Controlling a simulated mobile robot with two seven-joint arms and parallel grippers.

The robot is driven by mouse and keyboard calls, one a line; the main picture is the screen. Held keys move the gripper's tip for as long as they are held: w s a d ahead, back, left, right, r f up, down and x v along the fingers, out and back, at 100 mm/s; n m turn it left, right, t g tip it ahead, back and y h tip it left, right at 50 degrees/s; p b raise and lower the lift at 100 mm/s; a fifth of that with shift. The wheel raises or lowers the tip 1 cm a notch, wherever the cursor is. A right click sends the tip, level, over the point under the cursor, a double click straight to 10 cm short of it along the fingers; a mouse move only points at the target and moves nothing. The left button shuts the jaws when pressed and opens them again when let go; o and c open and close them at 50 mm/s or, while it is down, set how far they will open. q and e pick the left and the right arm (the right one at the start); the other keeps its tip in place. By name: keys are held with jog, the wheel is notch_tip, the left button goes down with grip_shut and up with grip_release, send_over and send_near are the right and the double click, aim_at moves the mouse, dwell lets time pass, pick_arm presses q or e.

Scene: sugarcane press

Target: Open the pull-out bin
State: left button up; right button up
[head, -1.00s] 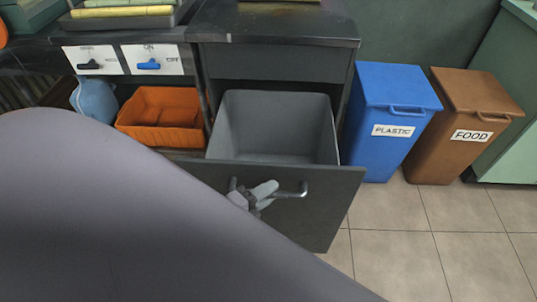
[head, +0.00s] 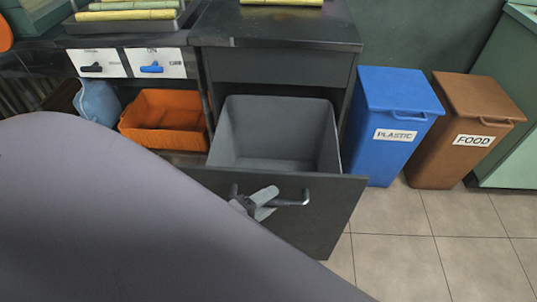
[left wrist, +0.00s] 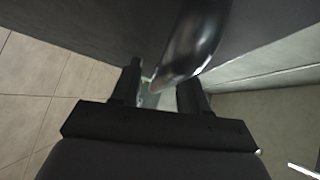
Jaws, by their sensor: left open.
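The pull-out bin, a grey open-topped container (head: 275,130), stands out from the dark cabinet, behind its dark front panel (head: 315,225). The bin looks empty inside. A bar handle (head: 292,202) runs across the panel. My left gripper (head: 262,203) is at the handle's left part, with its light fingers over the bar. In the left wrist view the open gripper (left wrist: 160,90) has its two dark fingers apart, and the shiny handle (left wrist: 195,40) passes close in front of and between them. I cannot tell whether a finger touches the bar. My right gripper is not in view.
A blue PLASTIC bin (head: 395,120) and a brown FOOD bin (head: 465,130) stand right of the cabinet. An orange crate (head: 165,122) and a blue jug (head: 97,102) sit on the left shelf. The tiled floor (head: 400,260) at front right is clear.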

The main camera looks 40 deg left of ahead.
pick_arm(q)
jog(key=v, duration=0.6)
jog(key=shift+s, duration=0.3)
jog(key=shift+a, duration=0.1)
